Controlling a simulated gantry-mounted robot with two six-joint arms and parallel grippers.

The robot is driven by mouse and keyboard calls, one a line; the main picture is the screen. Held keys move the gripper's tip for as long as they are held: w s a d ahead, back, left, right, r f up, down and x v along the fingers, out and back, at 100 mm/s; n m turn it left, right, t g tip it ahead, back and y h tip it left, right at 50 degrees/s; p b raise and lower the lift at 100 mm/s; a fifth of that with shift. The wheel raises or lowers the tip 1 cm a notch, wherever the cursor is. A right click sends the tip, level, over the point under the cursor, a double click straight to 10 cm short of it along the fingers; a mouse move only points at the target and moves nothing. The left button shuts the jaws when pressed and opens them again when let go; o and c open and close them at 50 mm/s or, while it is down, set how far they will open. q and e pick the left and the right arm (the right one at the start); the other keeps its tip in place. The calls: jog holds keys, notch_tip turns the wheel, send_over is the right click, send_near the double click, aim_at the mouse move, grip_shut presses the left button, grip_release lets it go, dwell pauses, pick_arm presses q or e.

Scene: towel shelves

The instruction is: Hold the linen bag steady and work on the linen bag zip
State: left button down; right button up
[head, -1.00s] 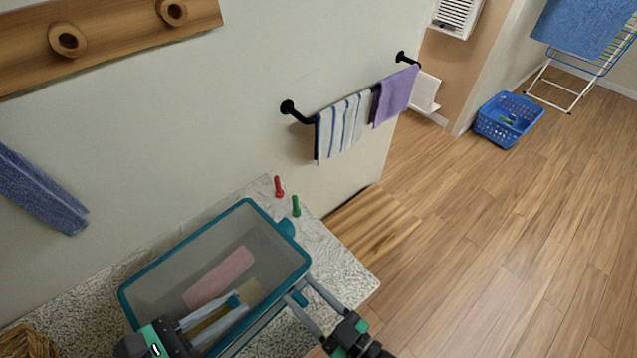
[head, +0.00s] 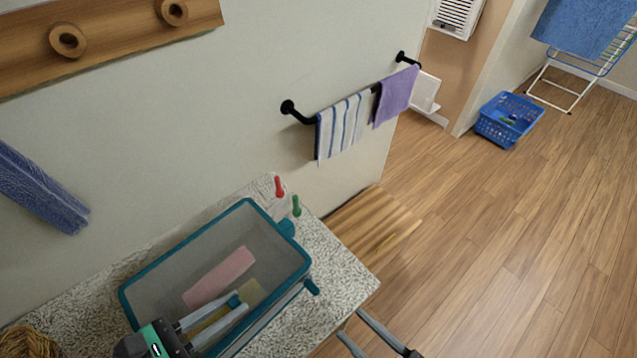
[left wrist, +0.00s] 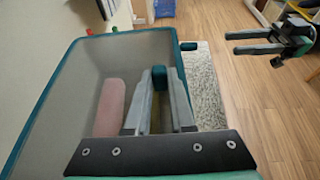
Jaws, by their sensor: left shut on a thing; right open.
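The linen bag (head: 151,273) is an open-topped, grey-walled box shape with a teal rim on the counter. It also shows in the left wrist view (left wrist: 60,80). A pink item (head: 220,278) and a yellowish item (head: 252,291) show inside. Teal tabs stick out at its right end, one at the far corner (head: 287,228) and one at the near corner (head: 312,287). My left gripper (head: 238,304) is shut at the bag's near side, a teal bit at its fingertips; the exact contact is unclear. My right gripper (head: 352,329) is open and empty, apart from the bag. No zip slider is clearly visible.
A red peg (head: 279,187) and a green peg (head: 296,206) stand behind the bag on the speckled counter (head: 345,275). A wicker item (head: 28,342) sits at the lower left. Striped and purple towels hang on a wall rail.

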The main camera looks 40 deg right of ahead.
jog(key=w+d+r+m+t+h, duration=0.1)
jog(key=w+d+r+m+h, duration=0.1)
jog(key=r, duration=0.5)
jog(key=w+d+r+m+t+h, duration=0.1)
jog(key=w+d+r+m+h, duration=0.1)
jog(key=w+r+m+h, duration=0.3)
jog(key=w+d+r+m+t+h, duration=0.1)
jog(key=w+r+m+h, duration=0.3)
jog(key=r, duration=0.6)
jog(key=w+d+m, duration=0.1)
jog(key=w+m, duration=0.1)
jog(key=m, duration=0.1)
jog(key=shift+w+d+r, duration=0.15)
jog(key=shift+w+d, duration=0.1)
jog(key=shift+w, duration=0.15)
